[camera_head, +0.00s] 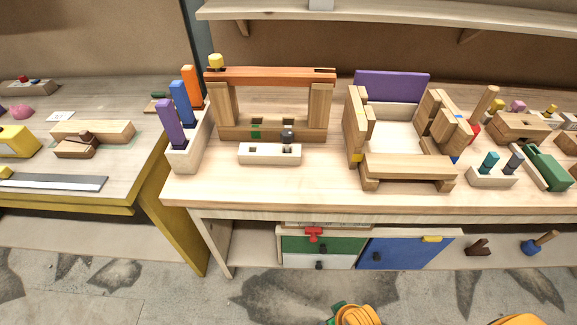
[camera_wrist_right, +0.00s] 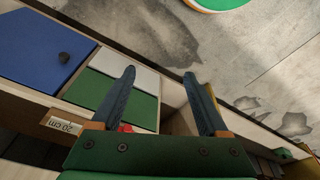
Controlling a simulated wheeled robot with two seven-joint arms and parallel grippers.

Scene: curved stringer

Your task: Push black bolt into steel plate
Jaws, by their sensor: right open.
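A dark, bolt-like peg (camera_head: 287,137) stands upright at the right end of a pale block with holes (camera_head: 262,154), in front of the wooden arch. I cannot tell if it sits in a hole. A flat grey metal-looking strip (camera_head: 52,183) lies on the left table; I cannot tell whether it is the steel plate. My right gripper (camera_wrist_right: 160,76) shows in the right wrist view with two dark blue fingers apart and nothing between them. Below the worktop, it faces the drawer fronts. My left gripper is not in view.
The wooden arch (camera_head: 270,76) stands behind the pale block. A rack of coloured boards (camera_head: 185,150) is at its left, a wooden frame with a purple panel (camera_head: 391,86) at its right. Green (camera_wrist_right: 90,90) and blue (camera_wrist_right: 40,45) drawers are under the worktop. The front strip of the worktop is clear.

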